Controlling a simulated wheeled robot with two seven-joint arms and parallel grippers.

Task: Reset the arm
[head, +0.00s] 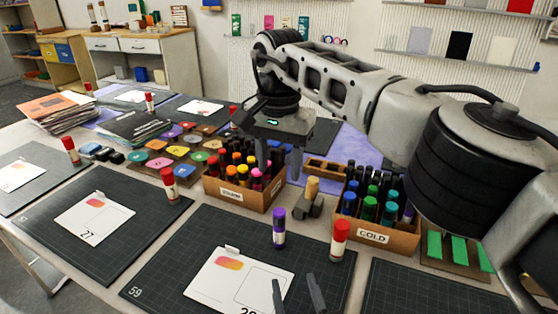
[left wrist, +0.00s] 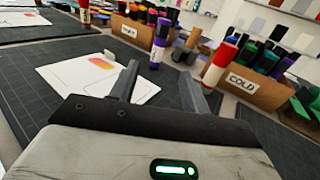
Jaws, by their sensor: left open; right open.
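My right gripper (head: 281,158) is open and points down, with its fingers above and behind the box of warm-coloured markers (head: 243,198). Nothing shows held between its fingers. My left gripper (head: 297,292) is at the bottom edge of the head view, low over the front cutting mat (head: 180,280) and beside a white card (head: 232,279). Its two fingers also show apart and empty in the left wrist view (left wrist: 160,82). The purple marker (head: 279,230) and a red-capped glue stick (head: 339,242) stand upright just beyond the left fingers.
The box labelled COLD (head: 373,237) holds several markers at right. A small wooden-handled tool (head: 311,190) sits between the boxes. Round colour pads (head: 159,163) lie at left. More mats with cards and glue sticks (head: 169,183) cover the table.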

